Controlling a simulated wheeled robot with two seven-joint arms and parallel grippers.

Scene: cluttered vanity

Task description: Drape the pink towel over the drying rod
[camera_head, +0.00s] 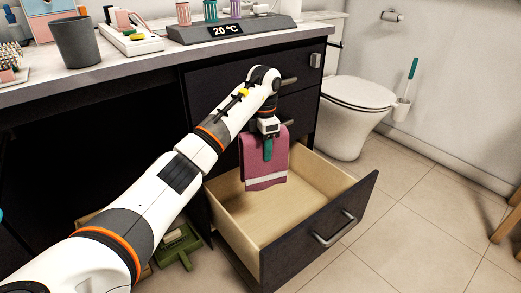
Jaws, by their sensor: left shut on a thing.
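The pink towel (279,166) hangs folded, with a pale stripe near its lower edge. My left gripper (268,150) points down and is shut on the towel's upper part. The towel hangs above the open drawer (263,220), in front of the dark cabinet. The gripper and wrist cover part of the towel's top. I cannot make out a drying rod in this view. My right gripper is not in view.
The drawer looks empty and juts out over the tiled floor. The counter (150,62) holds a grey cup (77,43), a power strip (133,40) and a dark display stand (232,30). A toilet (350,110) stands behind right; floor at right is mostly clear.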

